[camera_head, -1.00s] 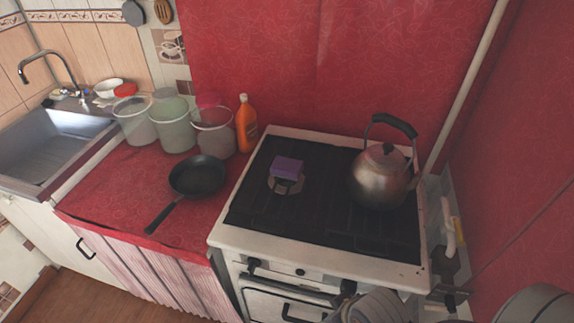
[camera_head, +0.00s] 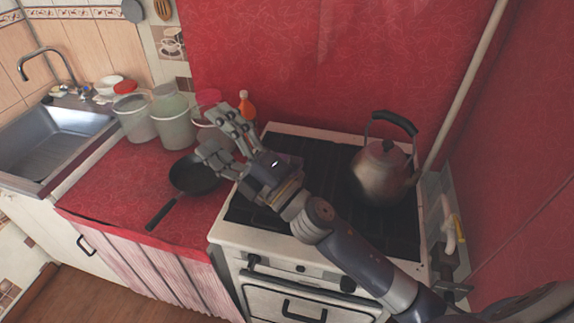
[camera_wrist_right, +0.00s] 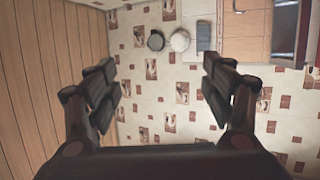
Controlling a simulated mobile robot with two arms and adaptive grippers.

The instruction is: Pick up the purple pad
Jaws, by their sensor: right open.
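The purple pad (camera_head: 292,158) is on the left part of the stove top (camera_head: 322,152). Only a thin purple sliver of it shows in the head view; my right gripper and wrist hide the rest. My right gripper (camera_head: 224,130) is open and empty, above the stove's left edge and the pan, with its fingers pointing up and left. In the right wrist view my open fingers (camera_wrist_right: 160,85) frame a tiled wall, and no pad shows there. My left gripper is not in view.
A kettle (camera_head: 380,172) stands on the stove's right side. A black pan (camera_head: 193,174) lies on the red counter (camera_head: 115,195), left of the stove. Several buckets (camera_head: 172,122) and an orange bottle (camera_head: 246,106) stand behind. A sink (camera_head: 50,145) is at the far left.

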